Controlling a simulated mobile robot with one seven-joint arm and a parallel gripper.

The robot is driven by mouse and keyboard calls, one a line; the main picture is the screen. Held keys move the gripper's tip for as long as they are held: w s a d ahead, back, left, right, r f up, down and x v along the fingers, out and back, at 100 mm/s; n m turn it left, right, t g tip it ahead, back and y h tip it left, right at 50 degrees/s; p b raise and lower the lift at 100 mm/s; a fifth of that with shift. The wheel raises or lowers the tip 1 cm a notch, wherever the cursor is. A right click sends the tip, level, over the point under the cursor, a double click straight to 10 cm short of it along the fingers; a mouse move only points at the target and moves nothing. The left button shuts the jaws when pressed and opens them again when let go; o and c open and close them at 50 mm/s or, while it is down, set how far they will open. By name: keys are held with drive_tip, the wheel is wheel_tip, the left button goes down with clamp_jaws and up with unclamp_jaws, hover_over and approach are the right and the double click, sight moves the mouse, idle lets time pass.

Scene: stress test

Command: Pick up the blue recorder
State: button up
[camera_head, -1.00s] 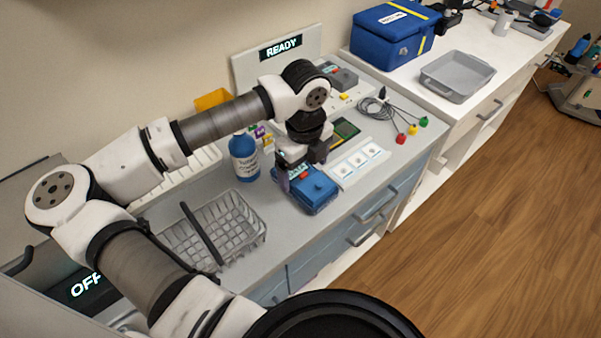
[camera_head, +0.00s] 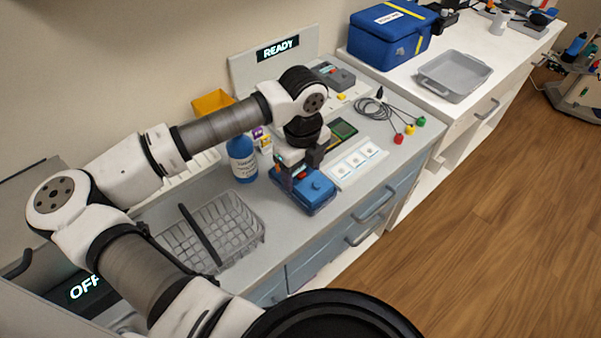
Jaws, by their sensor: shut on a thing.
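The blue recorder (camera_head: 317,191) is a small blue box with a round knob on top, near the front edge of the grey counter. My gripper (camera_head: 293,181) points down at its left back part and is shut on it. The gripper hides part of the recorder's top and its far side. I cannot tell whether the recorder's underside touches the counter.
A blue-labelled bottle (camera_head: 242,158) stands close to the left of my gripper. A wire basket (camera_head: 225,232) is at the front left. A white panel with three pads (camera_head: 356,161) and a cable with coloured ends (camera_head: 385,108) lie to the right. A grey tray (camera_head: 455,76) sits farther right.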

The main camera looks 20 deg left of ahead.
sight(302, 175)
wheel_tip(302, 175, up, 18)
drive_tip(key=r+b, duration=0.1)
drive_tip(key=b, duration=0.3)
drive_tip(key=w+d+f+m, duration=0.3)
drive_tip(key=d+f+m, duration=0.2)
drive_tip(key=d+m, duration=0.1)
drive_tip(key=w+d+f+m, duration=0.3)
drive_tip(key=d+f+m, duration=0.2)
drive_tip(key=d+f, duration=0.1)
drive_tip(key=shift+w+d+f+m, duration=0.25)
drive_tip(key=shift+d+m, duration=0.05)
drive_tip(key=shift+m, duration=0.1)
